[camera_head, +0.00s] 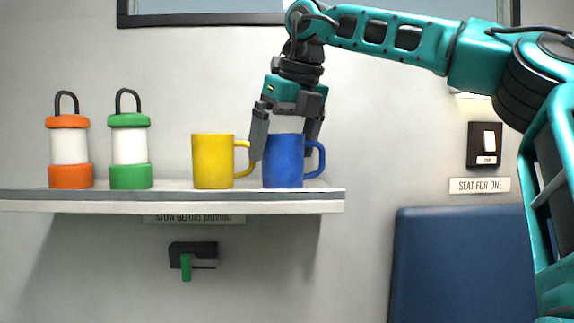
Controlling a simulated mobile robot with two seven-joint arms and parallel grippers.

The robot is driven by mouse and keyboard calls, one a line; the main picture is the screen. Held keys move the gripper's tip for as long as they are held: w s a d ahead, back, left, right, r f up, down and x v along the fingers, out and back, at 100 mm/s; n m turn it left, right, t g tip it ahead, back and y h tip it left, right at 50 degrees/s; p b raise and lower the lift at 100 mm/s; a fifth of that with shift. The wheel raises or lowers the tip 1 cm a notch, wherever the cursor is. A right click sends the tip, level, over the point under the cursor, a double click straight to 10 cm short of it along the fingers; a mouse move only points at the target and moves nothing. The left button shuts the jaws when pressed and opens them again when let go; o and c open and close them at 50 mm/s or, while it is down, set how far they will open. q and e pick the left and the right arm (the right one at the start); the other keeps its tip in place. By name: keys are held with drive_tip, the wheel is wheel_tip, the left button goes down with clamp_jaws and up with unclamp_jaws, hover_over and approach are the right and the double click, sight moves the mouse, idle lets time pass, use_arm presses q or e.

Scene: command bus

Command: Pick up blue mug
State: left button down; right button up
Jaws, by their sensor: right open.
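A blue mug (283,165) stands upright near the right end of a wall shelf, its handle to the right. My right gripper (285,148) points down at it from above, with one finger at the mug's left side and the other partly hidden behind its upper right. The fingers are apart, and I cannot tell whether they touch the mug. A yellow mug (212,162) stands just left of it, its handle close to my gripper's left finger. My left gripper is not in view.
The shelf (150,201) also holds an orange lantern (69,174) and a green lantern (130,175) on the left. A blue seat (460,265) stands at the lower right. The space above the lanterns is free.

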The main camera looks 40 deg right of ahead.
drive_tip(key=shift+x, duration=1.05)
drive_tip(key=c, duration=1.1)
